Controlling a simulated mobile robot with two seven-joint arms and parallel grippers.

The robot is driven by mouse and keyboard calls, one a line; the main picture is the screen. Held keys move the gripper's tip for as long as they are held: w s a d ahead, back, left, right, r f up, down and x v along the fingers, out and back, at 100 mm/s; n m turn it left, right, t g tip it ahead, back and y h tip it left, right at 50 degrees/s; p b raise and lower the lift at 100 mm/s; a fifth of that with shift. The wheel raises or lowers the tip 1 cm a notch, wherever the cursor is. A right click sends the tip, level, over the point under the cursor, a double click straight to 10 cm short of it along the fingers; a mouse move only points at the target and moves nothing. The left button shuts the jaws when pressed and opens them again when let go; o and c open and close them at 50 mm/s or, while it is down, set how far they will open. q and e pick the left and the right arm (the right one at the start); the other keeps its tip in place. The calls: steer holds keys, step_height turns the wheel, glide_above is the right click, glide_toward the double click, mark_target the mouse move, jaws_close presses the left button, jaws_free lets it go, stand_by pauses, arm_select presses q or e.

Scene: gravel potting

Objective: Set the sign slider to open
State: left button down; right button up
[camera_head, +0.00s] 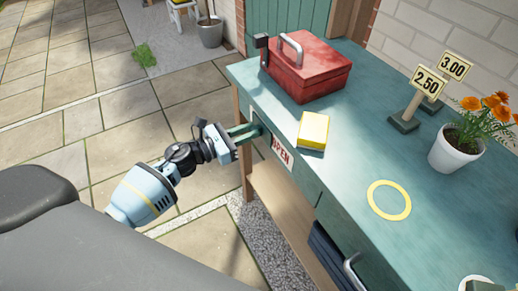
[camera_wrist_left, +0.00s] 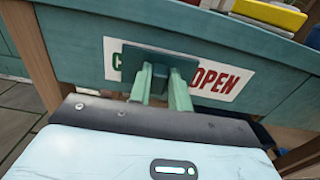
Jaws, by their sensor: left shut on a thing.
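The sign slider (camera_wrist_left: 186,67) is a dark teal plate on the front edge of the bench. It sits over the left part of a white sign (camera_wrist_left: 228,82). The red word OPEN shows to its right, and a green C shows at its left; the letters between are hidden. The sign also shows in the head view (camera_head: 282,152). My left gripper (camera_head: 245,132) reaches in from the left at the bench front. In the wrist view its two green fingers (camera_wrist_left: 163,85) are shut on the slider's handle, which is mostly hidden between them. My right gripper is out of view.
The teal bench (camera_head: 350,150) carries a red toolbox (camera_head: 308,72), a yellow sponge (camera_head: 313,130), a yellow ring (camera_head: 389,200), price signs (camera_head: 428,82) and a potted orange flower (camera_head: 458,150). A drawer handle (camera_head: 353,272) juts from the front.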

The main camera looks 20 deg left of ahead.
arm_select(q)
steer(key=shift+w+a+f+b, duration=0.2)
steer(key=shift+w+a+b, duration=0.35)
steer(key=shift+a, duration=0.25)
steer(key=shift+w+a+r, duration=0.1)
steer(key=shift+w+a, duration=0.05)
steer(key=shift+r, duration=0.15)
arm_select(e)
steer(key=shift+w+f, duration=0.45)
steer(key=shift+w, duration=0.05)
arm_select(q)
steer(key=c, duration=1.3)
jaws_free()
steer(key=shift+w+a, duration=0.1)
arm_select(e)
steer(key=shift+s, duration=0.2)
